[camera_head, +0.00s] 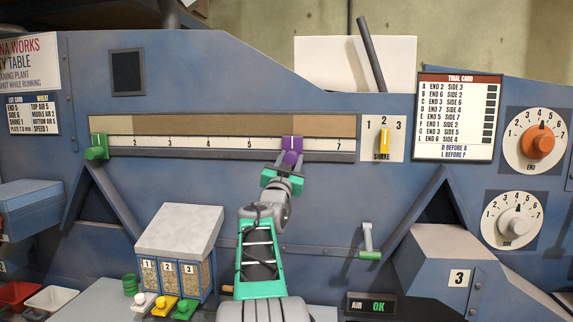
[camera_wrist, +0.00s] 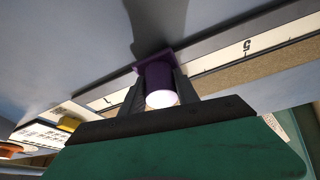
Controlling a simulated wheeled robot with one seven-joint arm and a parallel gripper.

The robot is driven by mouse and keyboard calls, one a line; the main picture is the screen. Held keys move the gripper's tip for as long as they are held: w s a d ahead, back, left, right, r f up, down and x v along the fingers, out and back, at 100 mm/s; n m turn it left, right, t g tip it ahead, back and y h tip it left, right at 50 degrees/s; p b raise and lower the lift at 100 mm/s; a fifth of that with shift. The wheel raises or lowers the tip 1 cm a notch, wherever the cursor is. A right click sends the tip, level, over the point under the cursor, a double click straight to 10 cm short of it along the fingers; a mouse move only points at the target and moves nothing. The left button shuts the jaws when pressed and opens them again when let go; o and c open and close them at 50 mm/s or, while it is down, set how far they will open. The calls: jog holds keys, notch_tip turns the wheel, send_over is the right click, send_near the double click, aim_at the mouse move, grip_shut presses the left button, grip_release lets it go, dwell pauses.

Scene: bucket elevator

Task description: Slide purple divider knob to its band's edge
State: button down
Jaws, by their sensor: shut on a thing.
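The coloured band (camera_head: 225,124) above the scale has a pale part at the left, a darker brown middle and a lighter part at the right. The knob stands below the brown part, near its right end.
A green knob (camera_head: 97,147) sits at the scale's left end. A yellow shake lever (camera_head: 384,141) stands right of the scale. A green-tipped handle (camera_head: 368,240) hangs lower right. A sample box (camera_head: 180,240) with coloured buttons is lower left. The rail between the knobs is clear.

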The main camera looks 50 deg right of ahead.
jog(key=shift+s, duration=0.1)
jog(key=c, duration=0.9)
grip_release()
jog(key=b+v, duration=0.2)
jog(key=v, duration=0.5)
jog(key=shift+a, duration=0.3)
jog(key=shift+f, duration=0.2)
